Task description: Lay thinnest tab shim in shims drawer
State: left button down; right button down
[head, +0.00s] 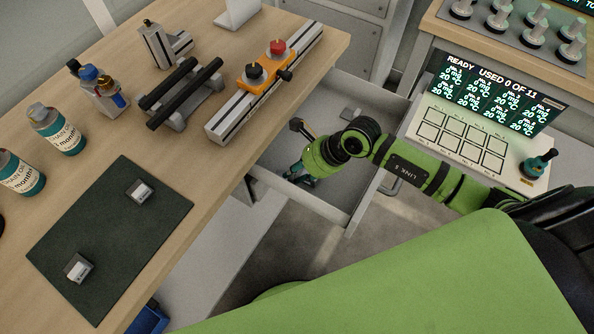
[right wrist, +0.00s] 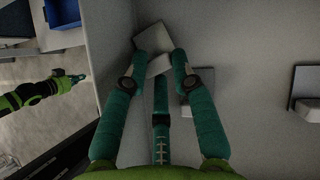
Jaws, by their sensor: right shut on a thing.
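The grey drawer (head: 345,195) stands open below the worktop, and my right arm reaches down into it. My right gripper (right wrist: 158,66) is shut on a grey tab shim (right wrist: 150,38), gripping its tab between teal fingertips near the drawer wall. I cannot tell whether this shim touches the drawer floor. A second shim (right wrist: 200,104) lies in the drawer to the right, and a third (right wrist: 305,85) farther right. One shim (head: 350,114) also shows in the head view. My left gripper (right wrist: 76,77) appears at the left of the right wrist view, too small to read.
The worktop holds a dark green mat (head: 110,232) with two small labelled blocks, bottles, a black-barred stand (head: 182,95) and a rail with orange clamp (head: 265,72). A display panel (head: 490,90) stands right of the drawer. A blue bin (head: 150,318) is below the worktop.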

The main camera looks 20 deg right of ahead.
jog(key=shift+f, duration=0.65)
jog(key=c, duration=1.3)
grip_release()
jog(key=shift+f, duration=0.1)
jog(key=shift+r, duration=0.25)
jog(key=shift+b+v, duration=0.5)
jog(key=shift+v, duration=5.4)
jog(key=shift+w, duration=0.1)
